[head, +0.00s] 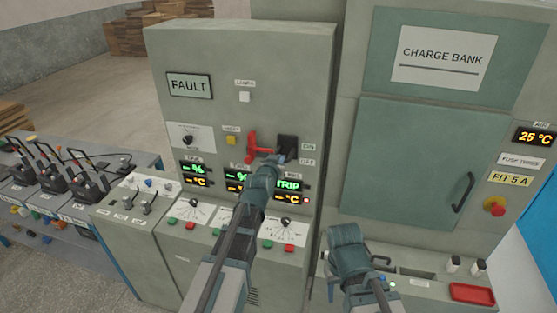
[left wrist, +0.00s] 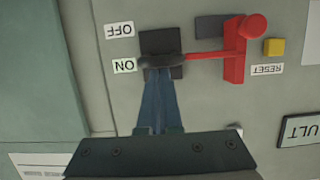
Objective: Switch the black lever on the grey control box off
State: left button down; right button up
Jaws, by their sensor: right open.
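The grey control box (head: 280,60) carries a dark switch plate (head: 288,142) with ON and OFF labels on its right. The black lever (left wrist: 160,61) lies across the plate at the ON label in the left wrist view, which shows the panel upside down. My left gripper (head: 280,157) is at the plate. Its blue fingers (left wrist: 160,75) are together, with tips at the lever; whether the lever is between them cannot be made out. My right gripper (head: 372,268) is open, low in front of the charge bank, away from the lever.
A red lever (head: 254,148) stands beside the switch plate, its red rod reaching to the black lever in the left wrist view. A yellow reset button (head: 231,140) is close by. A console with knobs (head: 193,213) juts out below. The charge bank cabinet (head: 400,165) stands to the right.

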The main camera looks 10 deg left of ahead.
pick_arm(q)
jog(key=shift+s+f+b, duration=0.15)
jog(key=shift+f+b, duration=2.05)
jog(key=shift+f, duration=0.3)
pick_arm(e)
jog(key=shift+f, duration=2.5)
